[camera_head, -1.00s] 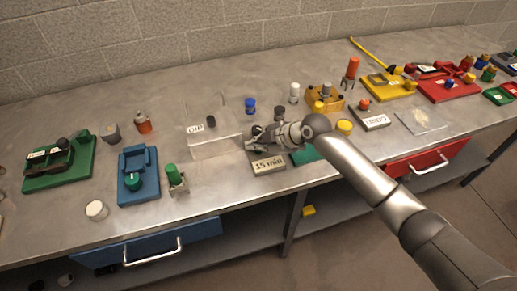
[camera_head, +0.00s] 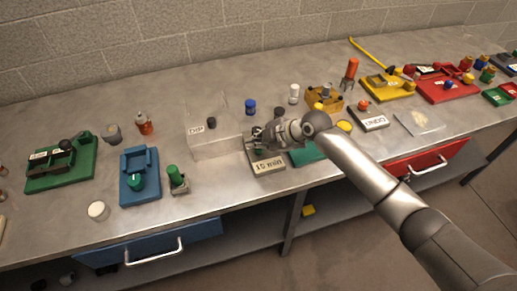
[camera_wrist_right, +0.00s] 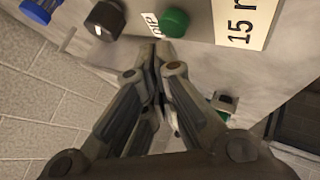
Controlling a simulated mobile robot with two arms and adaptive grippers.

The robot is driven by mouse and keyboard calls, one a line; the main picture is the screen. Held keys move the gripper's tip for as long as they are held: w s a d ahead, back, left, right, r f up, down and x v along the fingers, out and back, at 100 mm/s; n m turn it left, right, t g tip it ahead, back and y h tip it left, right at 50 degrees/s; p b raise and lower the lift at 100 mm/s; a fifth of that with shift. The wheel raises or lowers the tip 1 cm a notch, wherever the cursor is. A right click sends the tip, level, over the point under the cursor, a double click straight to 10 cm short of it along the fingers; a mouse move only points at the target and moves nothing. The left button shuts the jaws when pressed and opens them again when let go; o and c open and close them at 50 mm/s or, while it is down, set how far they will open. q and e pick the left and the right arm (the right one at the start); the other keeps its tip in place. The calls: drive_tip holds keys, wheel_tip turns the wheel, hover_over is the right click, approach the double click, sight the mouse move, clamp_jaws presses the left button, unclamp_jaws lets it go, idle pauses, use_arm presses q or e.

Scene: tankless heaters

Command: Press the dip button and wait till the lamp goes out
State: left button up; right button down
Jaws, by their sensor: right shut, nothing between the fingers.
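My right gripper (camera_head: 254,139) is above this block's back end, beside the box. In the right wrist view its fingers (camera_wrist_right: 157,52) are shut and empty, just below a green round button (camera_wrist_right: 173,21). The DIP label shows beside that button, partly behind it. Contact cannot be told. No lit lamp can be made out. My left gripper is out of view.
A green-capped stand (camera_head: 177,178) and a blue fixture (camera_head: 140,176) stand left of the box. A blue cap (camera_head: 250,106) and white cap (camera_head: 294,93) stand behind. An UNDO block (camera_head: 371,118) lies right. The bench front left is fairly clear.

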sight(257, 152)
drive_tip(key=shift+r+p, duration=1.75)
drive_tip(key=shift+r, duration=0.85)
drive_tip(key=shift+f, duration=0.1)
